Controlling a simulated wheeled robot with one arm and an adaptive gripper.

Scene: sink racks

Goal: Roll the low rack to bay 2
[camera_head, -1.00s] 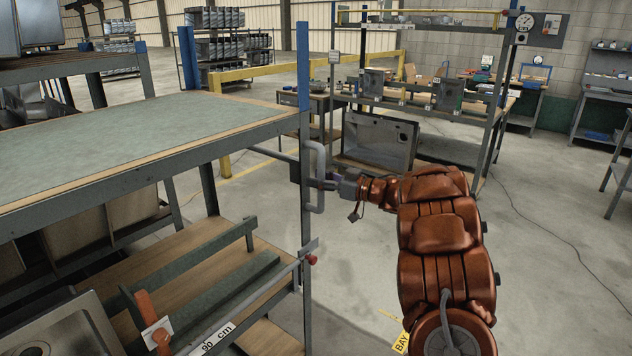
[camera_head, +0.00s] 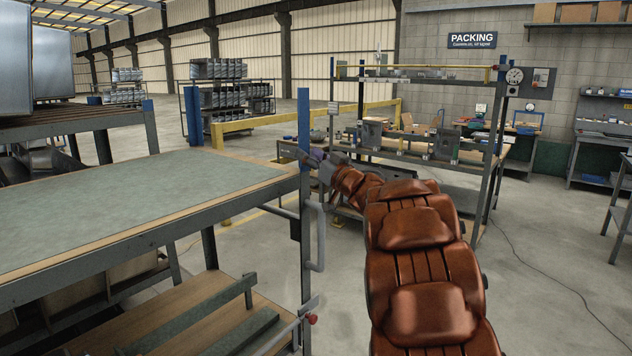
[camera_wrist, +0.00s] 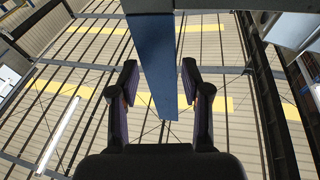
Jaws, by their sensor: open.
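A grey steel rack (camera_head: 160,240) with a green-grey top shelf fills the left of the head view. I cannot tell for sure that it is the low rack. Its near right corner has a blue-topped post (camera_head: 304,125), with a grey bent handle (camera_head: 318,240) below. My gripper (camera_head: 312,160) is at this post, above the handle, at about top-shelf height. In the wrist view my gripper (camera_wrist: 160,78) is open, its two dark fingers apart. A blue-grey post (camera_wrist: 152,50) runs between them; contact is unclear. No bay 2 marking shows.
Behind the rack are a yellow rail (camera_head: 270,122) and a workbench rack (camera_head: 420,140) with metal parts. A packing sign (camera_head: 472,40) hangs on the back wall. Open concrete floor (camera_head: 545,270) lies to the right, with a thin cable across it.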

